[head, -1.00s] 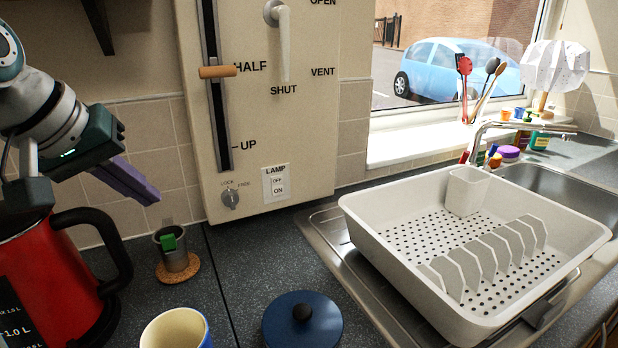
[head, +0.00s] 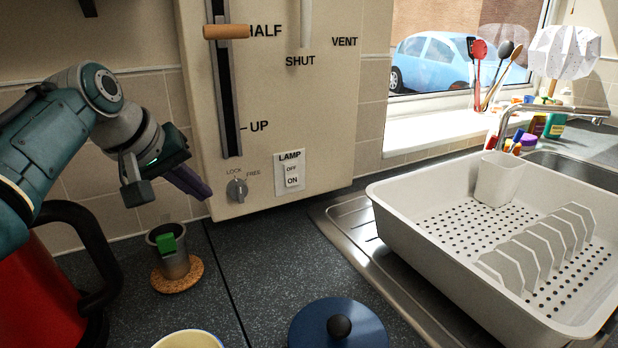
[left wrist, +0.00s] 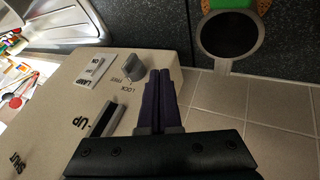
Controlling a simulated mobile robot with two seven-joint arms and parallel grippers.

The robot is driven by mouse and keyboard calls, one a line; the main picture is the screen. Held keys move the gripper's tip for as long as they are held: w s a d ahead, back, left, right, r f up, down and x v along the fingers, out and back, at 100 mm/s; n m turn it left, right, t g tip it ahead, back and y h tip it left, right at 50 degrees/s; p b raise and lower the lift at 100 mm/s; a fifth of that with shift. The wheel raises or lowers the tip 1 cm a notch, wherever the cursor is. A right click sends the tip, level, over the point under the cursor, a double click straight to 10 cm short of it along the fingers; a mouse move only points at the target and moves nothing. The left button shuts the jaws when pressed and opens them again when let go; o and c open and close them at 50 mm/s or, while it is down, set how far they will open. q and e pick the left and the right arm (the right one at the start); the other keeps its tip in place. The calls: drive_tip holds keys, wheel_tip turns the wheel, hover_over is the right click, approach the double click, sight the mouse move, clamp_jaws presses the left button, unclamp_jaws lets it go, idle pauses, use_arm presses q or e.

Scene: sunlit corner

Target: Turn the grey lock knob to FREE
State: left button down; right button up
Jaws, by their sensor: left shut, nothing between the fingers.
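The grey lock knob (head: 237,189) is low on the cream panel (head: 330,110), below the words LOCK and FREE. Its ridge looks roughly upright, nearer LOCK, but its exact setting is too small to tell. My left gripper (head: 207,194) has purple fingers that are shut and empty. Their tips are just left of the knob in the head view, apart from it. In the left wrist view the knob (left wrist: 134,65) is beside the shut fingertips (left wrist: 160,74), with a small gap. My right gripper is not in view.
A lamp switch (head: 291,175) is right of the knob. A metal cup with a green item (head: 173,252) stands on a cork coaster below the gripper. A red kettle (head: 45,290) is at left, a blue lid (head: 338,325) in front, a dish rack (head: 450,235) at right.

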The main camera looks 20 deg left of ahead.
sight(232, 192)
use_arm(q)
drive_tip(key=shift+w+d+r, duration=0.1)
drive_tip(key=shift+w+d, duration=1.15)
drive_tip(key=shift+w, duration=0.25)
